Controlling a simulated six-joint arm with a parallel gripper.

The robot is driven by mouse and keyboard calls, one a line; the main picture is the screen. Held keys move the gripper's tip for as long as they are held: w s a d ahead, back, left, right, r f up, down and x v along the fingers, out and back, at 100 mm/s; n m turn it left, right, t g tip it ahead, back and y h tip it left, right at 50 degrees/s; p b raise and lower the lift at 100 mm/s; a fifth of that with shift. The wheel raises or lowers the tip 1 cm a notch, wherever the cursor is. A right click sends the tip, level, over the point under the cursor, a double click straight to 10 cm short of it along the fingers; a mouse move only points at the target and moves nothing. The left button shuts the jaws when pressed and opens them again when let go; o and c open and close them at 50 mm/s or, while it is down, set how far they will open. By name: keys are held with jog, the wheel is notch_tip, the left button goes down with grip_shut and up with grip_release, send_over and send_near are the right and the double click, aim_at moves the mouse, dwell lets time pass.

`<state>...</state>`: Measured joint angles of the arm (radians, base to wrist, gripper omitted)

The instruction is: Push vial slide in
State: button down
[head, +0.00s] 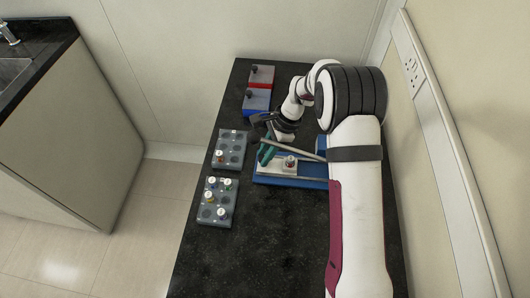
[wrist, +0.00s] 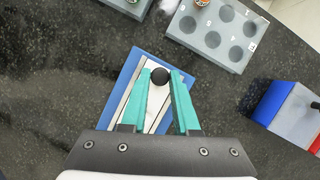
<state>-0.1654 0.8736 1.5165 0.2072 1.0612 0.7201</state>
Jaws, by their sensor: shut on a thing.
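A pale slide (head: 277,169) lies on a blue base (head: 263,182) in the middle of the bench in the head view. A vial with a light cap (head: 290,160) stands upright on the slide. My gripper (head: 266,154) is at the slide's left end, with its teal fingers pointing down. In the wrist view my gripper (wrist: 160,76) has its fingertips on either side of a round black knob (wrist: 159,77) and is shut on it. The blue base (wrist: 190,75) shows behind the fingers. The vial is not visible in the wrist view.
A grey rack (head: 217,217) with several vials stands at the front left. Another grey rack (head: 229,135), mostly empty, stands behind it. A blue box (head: 257,100) and a red-and-grey box (head: 262,76) with black knobs stand at the back. The front of the bench is clear.

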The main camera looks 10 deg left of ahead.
aim_at(274, 167)
jog(key=shift+d, duration=0.1)
dwell(0.7)
jog(key=d, duration=0.4)
jog(key=shift+d, duration=0.15)
jog(key=c, duration=0.7)
grip_release()
jog(key=shift+o, duration=0.2)
jog(key=v, duration=1.5)
jog(key=shift+r, duration=0.4)
jog(key=shift+d, duration=0.1)
